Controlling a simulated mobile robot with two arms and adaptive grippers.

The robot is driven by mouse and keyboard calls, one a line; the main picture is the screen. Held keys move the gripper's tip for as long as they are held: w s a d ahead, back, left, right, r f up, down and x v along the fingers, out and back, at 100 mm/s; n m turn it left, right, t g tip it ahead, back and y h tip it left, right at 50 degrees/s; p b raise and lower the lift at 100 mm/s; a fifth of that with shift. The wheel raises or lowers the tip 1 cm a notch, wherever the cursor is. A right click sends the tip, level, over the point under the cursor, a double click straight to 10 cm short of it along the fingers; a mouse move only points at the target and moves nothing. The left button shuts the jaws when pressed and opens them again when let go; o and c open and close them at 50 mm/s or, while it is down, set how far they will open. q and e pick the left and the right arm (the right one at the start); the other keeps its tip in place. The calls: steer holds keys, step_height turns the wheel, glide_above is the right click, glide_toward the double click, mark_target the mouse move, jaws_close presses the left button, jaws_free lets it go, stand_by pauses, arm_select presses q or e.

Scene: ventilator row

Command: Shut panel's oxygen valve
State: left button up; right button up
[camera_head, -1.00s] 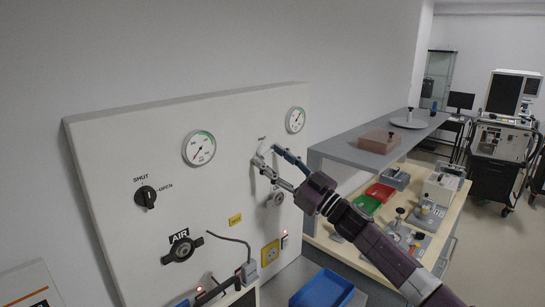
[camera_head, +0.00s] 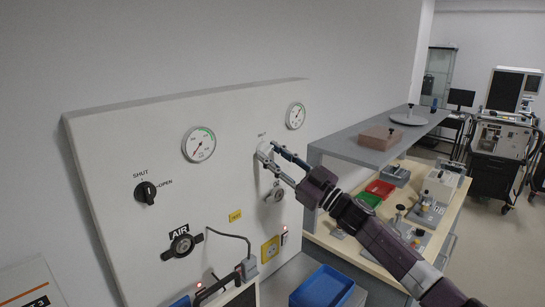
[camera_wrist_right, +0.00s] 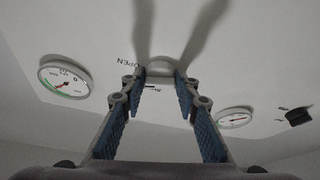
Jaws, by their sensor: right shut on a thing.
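The wall panel (camera_head: 110,150) carries a pale valve knob (camera_wrist_right: 160,68) at its upper right, below a small gauge. Lettering sits by the knob; in the right wrist view it reads OPEN. My right gripper (camera_head: 268,150) reaches in from the lower right and is shut on this knob. In the right wrist view its blue-padded fingers (camera_wrist_right: 160,76) stand on either side of the knob. The fingers hide much of the knob in the head view, and I cannot tell its exact setting. My left gripper is not in view.
A black SHUT/OPEN knob (camera_head: 146,192), a large gauge (camera_head: 199,145) and an AIR outlet (camera_head: 181,244) are on the panel. A round outlet (camera_head: 276,194) sits just below my gripper. A grey shelf (camera_head: 350,151) and a blue bin (camera_head: 322,288) are close to my right arm.

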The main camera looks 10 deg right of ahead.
steer(key=n, duration=0.2)
steer(key=n+g+y, duration=0.1)
steer(key=n, duration=0.1)
steer(key=shift+w+d+n+g+b, duration=0.1)
steer(key=shift+d+n+g+b, duration=0.1)
steer(key=shift+n+g+b, duration=0.15)
steer(key=n+g, duration=0.1)
steer(key=n, duration=0.1)
steer(key=n+g, duration=0.1)
steer(key=n, duration=0.1)
steer(key=shift+w+d+r+n+y, duration=0.1)
steer(key=shift+r+n+y, duration=0.15)
steer(key=shift+y, duration=0.15)
steer(key=shift+r+n+g+h, duration=0.1)
steer(key=shift+n+g+h, duration=0.3)
steer(key=shift+n, duration=0.95)
steer(key=shift+r+n+g+h, duration=0.1)
steer(key=shift+n+g, duration=0.55)
steer(key=shift+n, duration=0.75)
steer(key=shift+r+n+g+h, duration=0.15)
steer(key=shift+n+g, duration=0.35)
steer(key=shift+n, duration=0.85)
steer(key=shift+f, duration=0.15)
steer(key=o, duration=1.2)
steer(key=shift+d, duration=0.15)
steer(key=v, duration=1.2)
